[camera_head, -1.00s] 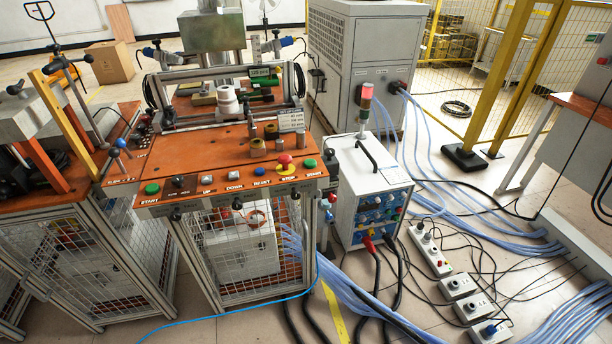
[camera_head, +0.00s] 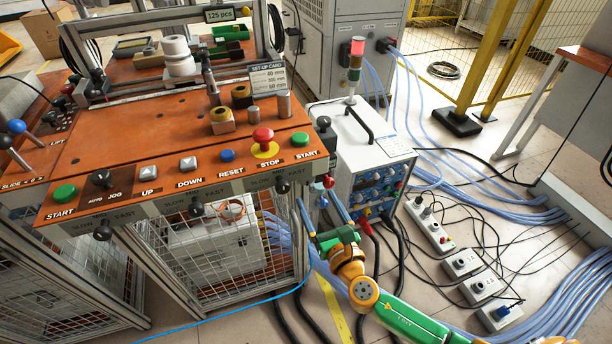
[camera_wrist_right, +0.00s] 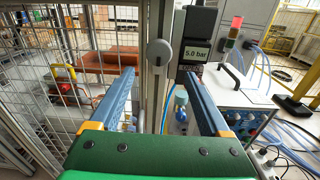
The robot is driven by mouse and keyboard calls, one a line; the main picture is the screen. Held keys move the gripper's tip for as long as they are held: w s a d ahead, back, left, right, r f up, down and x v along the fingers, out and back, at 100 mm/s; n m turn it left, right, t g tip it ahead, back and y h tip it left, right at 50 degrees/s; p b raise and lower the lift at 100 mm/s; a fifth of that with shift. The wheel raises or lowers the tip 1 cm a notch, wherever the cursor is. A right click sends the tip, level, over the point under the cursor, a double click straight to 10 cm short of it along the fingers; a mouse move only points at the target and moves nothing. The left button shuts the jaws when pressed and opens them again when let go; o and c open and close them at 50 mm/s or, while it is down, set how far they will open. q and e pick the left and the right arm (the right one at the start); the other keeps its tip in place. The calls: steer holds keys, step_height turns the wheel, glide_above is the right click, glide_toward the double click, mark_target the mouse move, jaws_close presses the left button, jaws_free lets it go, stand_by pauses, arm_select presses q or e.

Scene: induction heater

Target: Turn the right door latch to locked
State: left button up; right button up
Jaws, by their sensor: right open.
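My right gripper (camera_head: 322,212) is in front of the bench's right front corner post. It is open and empty, with blue fingers spread apart. In the right wrist view the fingers (camera_wrist_right: 158,76) are on either side of a grey post. A light grey, rounded latch-like piece (camera_wrist_right: 158,52) sits on that post, beyond and between the fingertips, seemingly apart from them. I cannot tell whether it is set to locked. The mesh door (camera_head: 205,255) is under the orange panel; the mesh also shows in the wrist view (camera_wrist_right: 35,60). My left gripper is out of view.
A black gauge reading 5.0 bar (camera_wrist_right: 197,50) is close to the right finger. A white power unit (camera_head: 372,165) with cables stands right of the bench. The orange control panel (camera_head: 120,150) overhangs the door. Cables and socket boxes (camera_head: 462,263) cover the floor.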

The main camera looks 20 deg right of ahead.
mark_target(307, 181)
steer(key=w, duration=0.4)
steer(key=w+r, duration=0.1)
steer(key=w, duration=0.1)
steer(key=shift+w+a, duration=0.1)
steer(key=shift+a, duration=0.15)
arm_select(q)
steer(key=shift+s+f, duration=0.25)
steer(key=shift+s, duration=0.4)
arm_select(e)
steer(key=shift+c, duration=0.3)
jaws_close()
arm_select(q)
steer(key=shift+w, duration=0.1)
